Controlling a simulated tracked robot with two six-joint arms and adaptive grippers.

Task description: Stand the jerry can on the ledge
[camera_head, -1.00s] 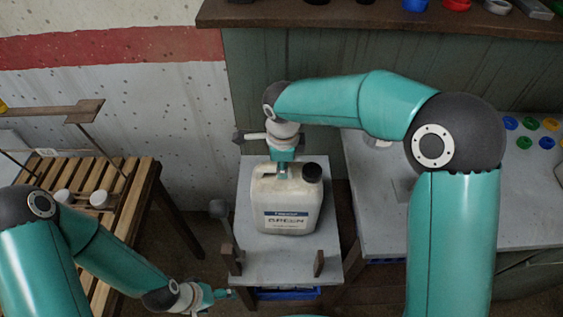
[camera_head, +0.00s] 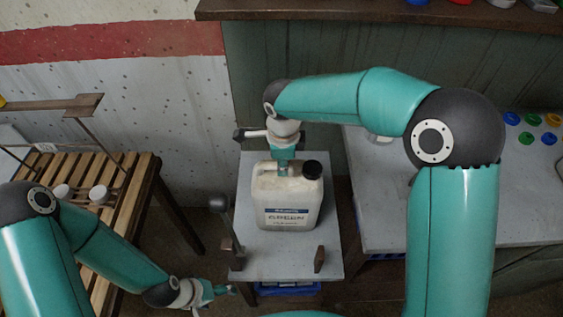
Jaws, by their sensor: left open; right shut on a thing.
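The jerry can (camera_head: 288,200) is whitish with a black cap and a printed label. It is upright, over or on the grey ledge (camera_head: 290,254) in the middle of the camera_head view; I cannot tell whether its base touches the surface. My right gripper (camera_head: 284,168) is above the can and shut on its top handle, its fingertips partly hidden by the handle. My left gripper (camera_head: 226,290) is open and empty at the lower left, beside the front left of the ledge.
Two brown stops (camera_head: 320,258) stand at the ledge's front. A lever with a dark knob (camera_head: 219,203) rises at its left edge. A slatted wooden bench (camera_head: 122,194) with white cups is at left. A grey table (camera_head: 385,215) with coloured caps is at right.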

